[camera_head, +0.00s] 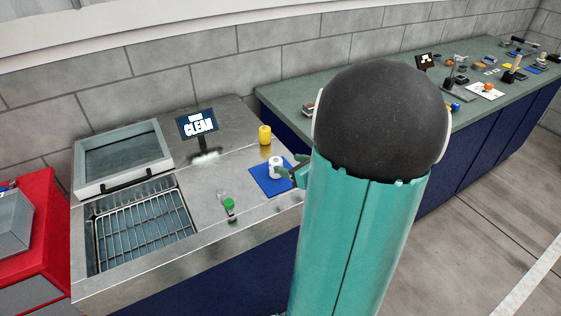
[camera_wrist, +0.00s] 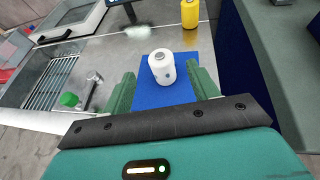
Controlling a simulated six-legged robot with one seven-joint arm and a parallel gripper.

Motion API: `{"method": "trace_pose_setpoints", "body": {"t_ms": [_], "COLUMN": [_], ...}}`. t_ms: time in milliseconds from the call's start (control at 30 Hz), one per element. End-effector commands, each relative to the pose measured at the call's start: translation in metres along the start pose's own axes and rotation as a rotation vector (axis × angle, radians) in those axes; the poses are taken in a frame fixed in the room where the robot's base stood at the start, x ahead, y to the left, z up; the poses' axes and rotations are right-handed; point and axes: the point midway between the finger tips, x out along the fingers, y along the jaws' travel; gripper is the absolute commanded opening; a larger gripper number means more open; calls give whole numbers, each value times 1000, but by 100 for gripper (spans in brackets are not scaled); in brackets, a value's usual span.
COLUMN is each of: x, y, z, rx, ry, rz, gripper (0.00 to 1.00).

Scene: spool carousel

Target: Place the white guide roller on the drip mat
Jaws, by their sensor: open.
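The white guide roller (camera_head: 275,167) stands upright on the blue drip mat (camera_head: 264,184), which lies on the metal counter. In the wrist view the roller (camera_wrist: 162,67) stands on the mat (camera_wrist: 152,98) ahead of my gripper (camera_wrist: 162,84). The gripper's green fingers are spread, one to each side of the roller in that view, with nothing seen held between them. In the head view my arm hides much of my gripper (camera_head: 297,172), at the mat's right edge. Whether a finger touches the roller cannot be told.
A yellow bottle (camera_head: 265,135) stands behind the mat. A green-capped item (camera_head: 229,205) stands left of it. A CLEAN sign (camera_head: 198,124) and a sink with a wire rack (camera_head: 143,228) are further left. A green-topped bench (camera_head: 283,93) runs off to the right.

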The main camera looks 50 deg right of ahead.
Motion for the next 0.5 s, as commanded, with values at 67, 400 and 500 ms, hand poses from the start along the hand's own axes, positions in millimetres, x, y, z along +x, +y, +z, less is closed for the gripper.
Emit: {"method": "trace_pose_setpoints", "body": {"t_ms": [67,400,500], "x": [-17,-45,-45], "y": [-1,0,2], "z": [1,0,1], "rx": [-1,0,-6], "ry": [-1,0,1], "rz": [-3,1,6], "gripper": [59,59,59]}}
